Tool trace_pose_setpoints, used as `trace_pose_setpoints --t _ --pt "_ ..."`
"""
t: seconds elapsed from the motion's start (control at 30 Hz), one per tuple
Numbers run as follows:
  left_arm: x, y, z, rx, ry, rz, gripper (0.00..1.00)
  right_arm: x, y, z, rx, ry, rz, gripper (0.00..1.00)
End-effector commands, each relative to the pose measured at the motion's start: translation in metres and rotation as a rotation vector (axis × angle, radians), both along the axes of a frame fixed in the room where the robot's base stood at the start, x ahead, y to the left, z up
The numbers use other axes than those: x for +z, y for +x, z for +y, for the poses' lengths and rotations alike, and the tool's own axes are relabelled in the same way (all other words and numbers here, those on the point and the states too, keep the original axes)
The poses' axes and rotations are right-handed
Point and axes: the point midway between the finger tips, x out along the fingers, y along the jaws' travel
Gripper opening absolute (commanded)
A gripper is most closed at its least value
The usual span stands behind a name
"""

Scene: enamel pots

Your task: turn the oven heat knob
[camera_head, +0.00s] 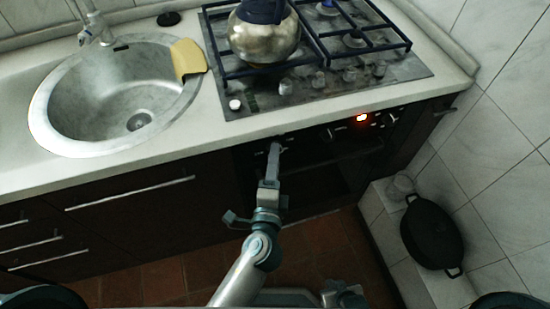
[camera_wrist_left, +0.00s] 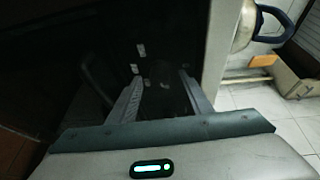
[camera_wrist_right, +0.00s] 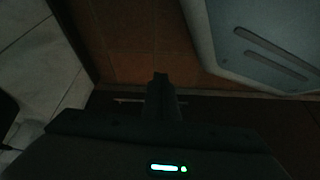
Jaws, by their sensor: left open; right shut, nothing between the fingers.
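The dark oven front panel (camera_head: 310,137) runs below the counter edge, with a red lit display (camera_head: 362,118). My left gripper (camera_head: 274,148) reaches up to the left part of this panel. In the left wrist view its two fingers (camera_wrist_left: 160,98) are spread apart, with a dark rounded knob (camera_wrist_left: 160,72) at or between their tips; contact cannot be told. White marks show on the black panel beside it. More small knobs (camera_head: 385,117) sit right of the display. My right gripper (camera_head: 345,297) is low at the bottom of the head view. Its fingers (camera_wrist_right: 161,85) are shut and empty.
A gas hob (camera_head: 330,95) with a metal kettle (camera_head: 263,38) stands on the counter above the oven. A sink (camera_head: 60,105) and a yellow cloth (camera_head: 187,58) are at left. A black pot (camera_head: 431,235) rests on a tiled ledge at right.

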Motion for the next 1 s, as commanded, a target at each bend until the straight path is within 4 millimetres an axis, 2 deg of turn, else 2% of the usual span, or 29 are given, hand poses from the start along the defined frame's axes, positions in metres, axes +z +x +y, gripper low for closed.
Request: trace_pose_setpoints --t 0.6,0.8,1.0 --pt "0.004 -0.093 0.007 -0.002 0.000 0.003 0.45 -0.013 -0.023 -0.026 -0.017 -0.046 0.158 0.00" --pt "0.007 -0.106 0.008 -0.002 0.000 0.002 0.45 -0.013 -0.027 -0.029 -0.020 -0.053 0.187 0.00" --pt "0.008 -0.107 0.009 -0.002 0.000 0.001 0.45 -0.012 -0.028 -0.029 -0.021 -0.053 0.191 0.00"
